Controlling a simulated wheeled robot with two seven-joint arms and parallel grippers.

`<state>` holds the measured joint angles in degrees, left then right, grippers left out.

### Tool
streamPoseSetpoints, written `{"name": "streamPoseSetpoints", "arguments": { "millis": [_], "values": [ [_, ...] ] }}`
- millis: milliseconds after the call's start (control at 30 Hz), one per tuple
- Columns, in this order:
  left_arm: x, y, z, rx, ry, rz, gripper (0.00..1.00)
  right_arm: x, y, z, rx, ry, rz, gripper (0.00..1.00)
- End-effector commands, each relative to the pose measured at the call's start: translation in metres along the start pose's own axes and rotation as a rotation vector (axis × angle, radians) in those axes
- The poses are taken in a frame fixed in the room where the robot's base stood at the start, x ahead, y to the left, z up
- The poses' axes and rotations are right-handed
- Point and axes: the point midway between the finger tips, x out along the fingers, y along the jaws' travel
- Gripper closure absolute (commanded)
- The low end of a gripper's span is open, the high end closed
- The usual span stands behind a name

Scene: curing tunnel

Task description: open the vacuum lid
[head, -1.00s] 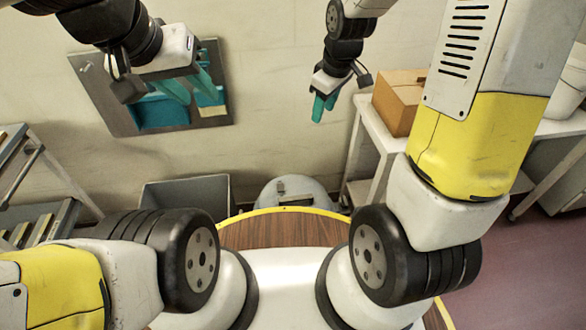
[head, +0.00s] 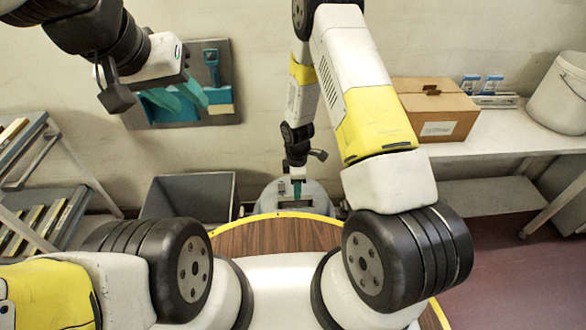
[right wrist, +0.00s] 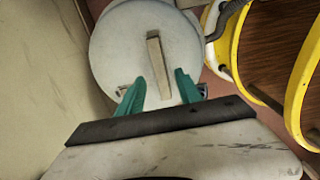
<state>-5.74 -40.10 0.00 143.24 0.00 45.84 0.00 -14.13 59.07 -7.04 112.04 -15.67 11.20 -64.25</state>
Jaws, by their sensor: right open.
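The vacuum lid (right wrist: 115,45) is a round grey-white disc with a raised bar handle (right wrist: 157,62) across it, seen from above in the right wrist view.
A grey bin (head: 190,200) stands left of the vacuum. A white table (head: 490,135) at the right holds a cardboard box (head: 433,108) and a white bucket (head: 558,92). A rack (head: 40,190) stands at the left. A tool board (head: 222,75) hangs on the wall.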

Motion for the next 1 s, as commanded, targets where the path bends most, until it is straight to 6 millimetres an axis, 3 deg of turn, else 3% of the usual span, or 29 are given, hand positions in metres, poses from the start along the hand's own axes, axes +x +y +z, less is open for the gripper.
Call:
{"name": "streamPoseSetpoints", "arguments": {
  "millis": [233,600,833,1000],
  "values": [
    [0.000,0.000,0.000,0.000,0.000,0.000,0.64,0.034,0.000,0.000,0.000,0.000,0.000,0.58],
    [0.000,0.000,0.000,0.000,0.000,0.000,0.64,0.041,0.000,0.000,0.002,0.000,0.001,0.58],
    [0.000,0.000,0.000,0.000,0.000,0.000,0.64,0.041,0.000,0.000,0.002,0.000,0.001,1.00],
    [0.000,0.000,0.000,0.000,0.000,0.000,0.64,0.041,0.000,0.000,0.002,0.000,0.001,1.00]
  ]
}}
